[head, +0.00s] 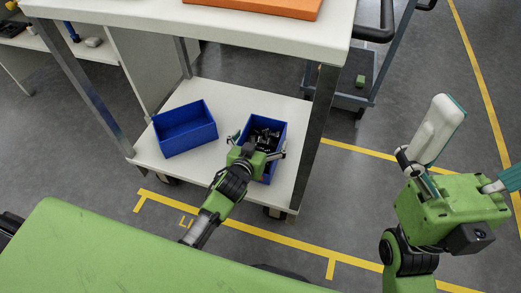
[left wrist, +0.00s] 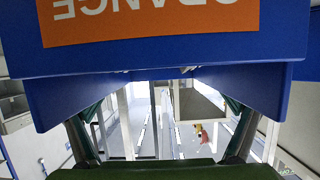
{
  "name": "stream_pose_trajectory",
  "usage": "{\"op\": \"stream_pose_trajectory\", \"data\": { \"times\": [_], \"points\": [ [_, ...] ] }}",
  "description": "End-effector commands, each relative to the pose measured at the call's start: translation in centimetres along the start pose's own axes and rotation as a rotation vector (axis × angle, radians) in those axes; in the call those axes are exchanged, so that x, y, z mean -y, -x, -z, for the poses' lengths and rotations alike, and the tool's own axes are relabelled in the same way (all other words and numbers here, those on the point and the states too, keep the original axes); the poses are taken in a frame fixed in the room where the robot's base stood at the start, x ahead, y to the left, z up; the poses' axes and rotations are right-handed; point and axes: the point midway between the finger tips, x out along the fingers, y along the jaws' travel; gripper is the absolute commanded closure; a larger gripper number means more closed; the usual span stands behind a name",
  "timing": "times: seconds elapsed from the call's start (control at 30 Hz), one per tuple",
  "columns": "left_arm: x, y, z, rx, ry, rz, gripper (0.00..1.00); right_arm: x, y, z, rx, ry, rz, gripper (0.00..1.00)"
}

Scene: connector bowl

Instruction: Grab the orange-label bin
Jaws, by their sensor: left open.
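The orange label (left wrist: 150,18), upside down with part of the word ORANGE showing, is on a blue bin (left wrist: 285,50) that fills the top of the left wrist view. In the head view, my left gripper (head: 259,147) is over the near end of the right-hand blue bin (head: 263,121), which holds dark small parts. Its label does not show there. My left gripper is open, its fingers spread apart near the bin's walls; contact cannot be told. My right gripper (head: 468,153) is raised at the right, fingers apart and empty, one cut off by the frame.
Another blue bin (head: 185,130), seemingly empty, stands left on the same white lower shelf (head: 218,160). The tabletop (head: 190,25) above and the metal leg (head: 316,130) on the right border the shelf opening. A dark cart (head: 345,90) stands behind.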

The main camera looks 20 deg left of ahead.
Motion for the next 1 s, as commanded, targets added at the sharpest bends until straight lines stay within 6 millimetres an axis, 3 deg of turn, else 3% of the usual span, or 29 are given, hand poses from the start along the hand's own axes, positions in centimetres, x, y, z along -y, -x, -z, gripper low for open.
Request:
{"op": "stream_pose_trajectory", "data": {
  "times": [0.03, 0.2, 0.3, 0.77, 0.9, 1.0],
  "points": [
    [0.0, 0.0, 0.0, 0.0, 0.0, 0.0, 0.0, 0.0, 0.0, 0.0, 0.0, 0.0, 0.0, 0.0],
    [0.0, 0.0, 0.0, 0.0, 0.0, 0.0, 0.44, 0.0, 0.0, 0.0, 0.001, 0.0, 0.0, 0.0],
    [0.0, 0.0, 0.4, -0.008, 0.0, -0.001, 0.66, 0.0, 0.0, 0.0, 0.001, 0.0, 0.0, 0.0],
    [-0.1, 0.4, 1.2, -0.007, 0.001, -0.001, 0.66, 0.0, -0.5, 0.4, -0.004, -0.001, -0.003, 0.0],
    [0.0, 0.9, 2.5, -0.008, 0.001, -0.001, 0.66, -0.1, 0.3, 0.1, 0.049, -0.005, -0.018, 0.0],
    [0.0, 1.5, 4.0, -0.009, 0.0, -0.001, 0.66, -0.1, -0.7, 0.4, 0.053, -0.006, -0.021, 0.0]
  ]
}}
